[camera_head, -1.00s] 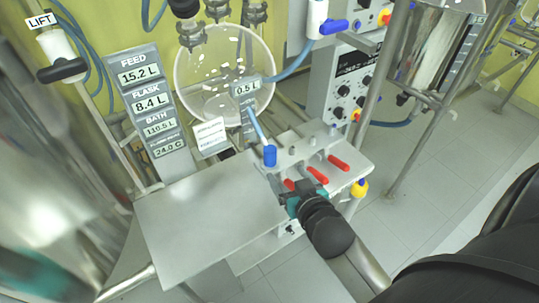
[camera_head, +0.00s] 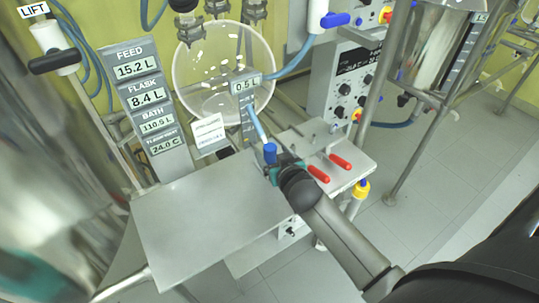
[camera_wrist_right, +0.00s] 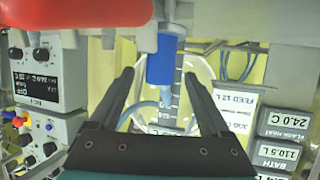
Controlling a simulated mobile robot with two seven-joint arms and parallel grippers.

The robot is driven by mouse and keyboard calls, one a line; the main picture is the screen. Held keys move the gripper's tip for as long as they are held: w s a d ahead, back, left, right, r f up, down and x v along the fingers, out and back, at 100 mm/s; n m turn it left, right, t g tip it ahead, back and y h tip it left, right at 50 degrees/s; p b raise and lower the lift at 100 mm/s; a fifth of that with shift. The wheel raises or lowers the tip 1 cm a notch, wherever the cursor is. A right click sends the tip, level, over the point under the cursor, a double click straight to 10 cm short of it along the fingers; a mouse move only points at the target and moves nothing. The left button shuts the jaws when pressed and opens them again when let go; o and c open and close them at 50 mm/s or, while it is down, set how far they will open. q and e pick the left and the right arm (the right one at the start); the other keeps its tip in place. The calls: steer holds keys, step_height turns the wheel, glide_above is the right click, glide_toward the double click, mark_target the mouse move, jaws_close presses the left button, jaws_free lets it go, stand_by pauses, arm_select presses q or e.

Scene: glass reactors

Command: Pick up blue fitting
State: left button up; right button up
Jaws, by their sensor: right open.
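The blue fitting (camera_head: 270,153) is a small upright cylinder at the end of a light blue hose, by the back left of the valve block. My right gripper (camera_head: 273,172) is right at it, on its near side, with the fingertips partly hidden in the head view. In the right wrist view the blue fitting (camera_wrist_right: 161,62) shows between the two open fingers (camera_wrist_right: 160,76), with a gap visible on each side. The fingers are apart and hold nothing.
Red handles (camera_head: 340,162) stick out of the valve block, just right of my right gripper. A bare grey shelf (camera_head: 200,215) lies to the left. A round glass vessel (camera_head: 222,75) stands behind, beside a display column (camera_head: 150,105). A control box (camera_head: 350,85) is at the back right.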

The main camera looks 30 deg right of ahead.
mark_target(272, 153)
steer(key=shift+b+x, duration=0.4)
steer(key=shift+x, duration=1.35)
steer(key=shift+f, duration=0.1)
steer(key=shift+c, duration=0.3)
steer(key=shift+s, duration=0.1)
jaws_close()
